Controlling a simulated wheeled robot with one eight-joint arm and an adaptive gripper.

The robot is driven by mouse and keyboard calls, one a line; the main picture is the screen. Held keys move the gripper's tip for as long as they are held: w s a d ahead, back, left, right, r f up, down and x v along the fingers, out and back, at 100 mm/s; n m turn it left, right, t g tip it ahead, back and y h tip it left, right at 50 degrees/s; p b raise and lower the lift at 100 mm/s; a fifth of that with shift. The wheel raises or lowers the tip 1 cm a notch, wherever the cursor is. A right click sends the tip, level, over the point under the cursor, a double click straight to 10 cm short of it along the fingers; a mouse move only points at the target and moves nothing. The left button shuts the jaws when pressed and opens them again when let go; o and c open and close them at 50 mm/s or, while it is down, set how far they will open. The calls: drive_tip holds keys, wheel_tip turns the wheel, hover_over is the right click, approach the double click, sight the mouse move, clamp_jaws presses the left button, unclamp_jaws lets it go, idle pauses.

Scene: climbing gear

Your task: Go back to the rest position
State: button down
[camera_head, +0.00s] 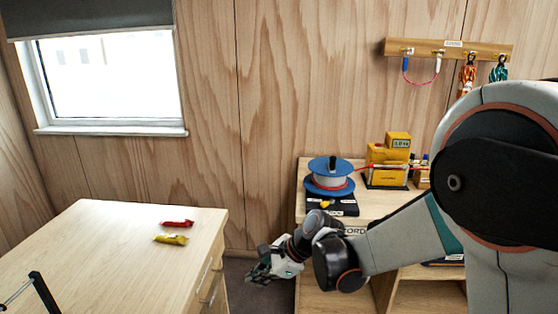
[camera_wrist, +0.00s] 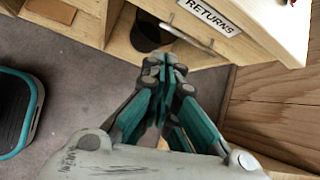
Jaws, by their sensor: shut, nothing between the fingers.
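My gripper (camera_head: 264,268) is at the end of my arm, in the gap between the light wooden table on the left and the wooden cabinet on the right in the head view. In the wrist view my gripper (camera_wrist: 165,66) has its teal and grey fingers closed together with nothing between them. It points down toward the grey floor and a drawer front with a RETURNS label (camera_wrist: 209,15). The fingers look apart from the furniture.
The table (camera_head: 90,250) holds a red packet (camera_head: 177,223) and a yellow packet (camera_head: 171,239). The cabinet (camera_head: 375,205) bears a cord spool (camera_head: 329,178) and a yellow device (camera_head: 386,165). A wall rack (camera_head: 447,50) holds hanging gear. A teal-edged dark object (camera_wrist: 18,112) stands on the floor.

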drive_tip(key=s+d+r+n+t+h, duration=0.1)
drive_tip(key=s+d+r+n+h, duration=0.1)
drive_tip(key=s+d+r+n, duration=0.4)
drive_tip(key=s+d+r+n+t+h, duration=0.15)
drive_tip(key=d+r, duration=0.25)
drive_tip(key=d, duration=0.4)
drive_tip(key=s+d+r+n+t+h, duration=0.2)
drive_tip(key=s+d+n+h, duration=0.2)
drive_tip(key=s+d+n, duration=0.4)
drive_tip(key=shift+s+d+n+t, duration=0.35)
drive_tip(key=shift+s+d, duration=1.7)
drive_tip(key=shift+s, duration=0.75)
drive_tip(key=shift+r, duration=0.1)
